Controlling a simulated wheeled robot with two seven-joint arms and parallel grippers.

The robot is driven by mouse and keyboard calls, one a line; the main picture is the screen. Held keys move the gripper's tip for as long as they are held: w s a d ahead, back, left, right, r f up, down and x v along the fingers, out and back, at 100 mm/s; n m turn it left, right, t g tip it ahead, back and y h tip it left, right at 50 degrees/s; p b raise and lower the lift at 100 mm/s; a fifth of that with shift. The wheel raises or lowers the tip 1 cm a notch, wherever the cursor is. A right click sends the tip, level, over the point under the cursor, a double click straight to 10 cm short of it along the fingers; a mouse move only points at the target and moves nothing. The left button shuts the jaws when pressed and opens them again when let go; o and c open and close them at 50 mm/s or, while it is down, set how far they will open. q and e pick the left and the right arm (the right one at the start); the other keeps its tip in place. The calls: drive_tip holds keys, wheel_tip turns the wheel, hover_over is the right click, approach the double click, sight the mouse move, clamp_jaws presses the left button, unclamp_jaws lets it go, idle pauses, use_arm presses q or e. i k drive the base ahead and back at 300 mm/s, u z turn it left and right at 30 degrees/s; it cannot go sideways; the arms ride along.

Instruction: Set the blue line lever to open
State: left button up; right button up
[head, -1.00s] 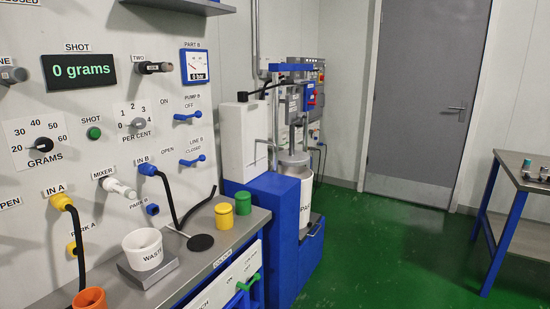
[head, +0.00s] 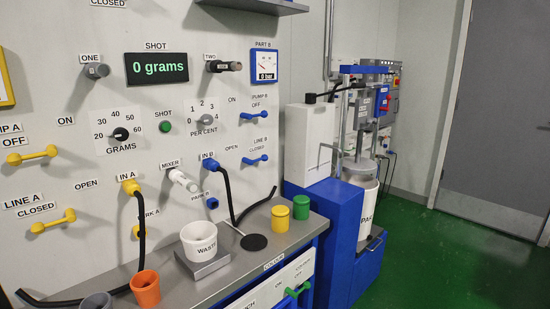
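Neither of my grippers shows in this view.
Yellow PUMP A (head: 31,155) and LINE A (head: 53,221) levers are at left. A steel bench (head: 225,290) below holds a white WASTE cup (head: 199,240), an orange cup (head: 146,288), and yellow and green cups. A black hose (head: 228,195) hangs below IN B. Green floor is clear at right.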

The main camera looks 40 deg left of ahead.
sight(264, 157)
drive_tip(key=i, duration=1.8)
